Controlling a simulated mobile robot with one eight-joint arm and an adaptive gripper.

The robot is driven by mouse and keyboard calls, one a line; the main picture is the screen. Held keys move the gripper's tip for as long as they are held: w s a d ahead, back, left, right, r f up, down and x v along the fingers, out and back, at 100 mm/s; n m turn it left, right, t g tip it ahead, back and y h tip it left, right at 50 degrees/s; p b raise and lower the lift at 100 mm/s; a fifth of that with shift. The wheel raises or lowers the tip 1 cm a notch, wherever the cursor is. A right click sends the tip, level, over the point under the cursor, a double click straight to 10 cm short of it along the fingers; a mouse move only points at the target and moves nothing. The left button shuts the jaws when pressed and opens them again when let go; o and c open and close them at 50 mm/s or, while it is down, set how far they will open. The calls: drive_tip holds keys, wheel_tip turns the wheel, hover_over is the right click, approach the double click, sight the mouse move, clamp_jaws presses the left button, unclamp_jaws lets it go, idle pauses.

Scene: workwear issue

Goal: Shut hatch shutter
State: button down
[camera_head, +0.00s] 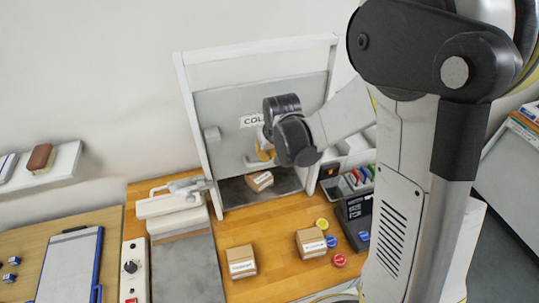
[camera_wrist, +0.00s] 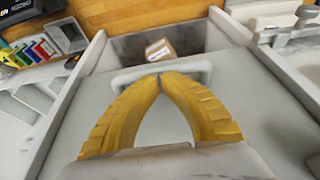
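The hatch shutter (camera_head: 222,108) is a grey panel in a white frame (camera_head: 191,130), with a partly hidden sign. It is partway down, with an open gap below it. Its pale bar handle (camera_head: 247,163) is near the lower edge; the handle also shows in the wrist view (camera_wrist: 121,82). My gripper (camera_wrist: 160,75) has yellow fingers with their tips together, overlapping the middle of the handle. I cannot tell whether they touch it. In the head view my gripper (camera_head: 264,153) is in front of the shutter, partly hidden by my wrist.
A cardboard box (camera_head: 259,181) lies in the opening beneath the shutter; it also shows in the wrist view (camera_wrist: 160,50). Two more boxes (camera_head: 241,262) (camera_head: 311,243) stand on the wooden counter (camera_head: 275,222). Coloured discs (camera_head: 339,260) and a dark device (camera_head: 357,215) are at the right.

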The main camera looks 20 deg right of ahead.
wheel_tip(320, 180, down, 24)
drive_tip(key=b, duration=2.1)
drive_tip(key=shift+r, duration=0.1)
drive_tip(key=w+p+v, duration=0.1)
drive_tip(key=p+v, duration=0.4)
drive_tip(key=v, duration=0.9)
drive_tip(key=s+f+t+b, duration=0.1)
drive_tip(key=s+b, duration=0.6)
drive_tip(key=s, duration=0.2)
drive_tip(key=s+f+t+b, duration=0.2)
drive_tip(key=s+b, duration=0.5)
drive_tip(key=s, duration=0.2)
drive_tip(key=shift+d+f, duration=0.3)
drive_tip(key=shift+f, duration=0.05)
drive_tip(key=shift+w, duration=0.1)
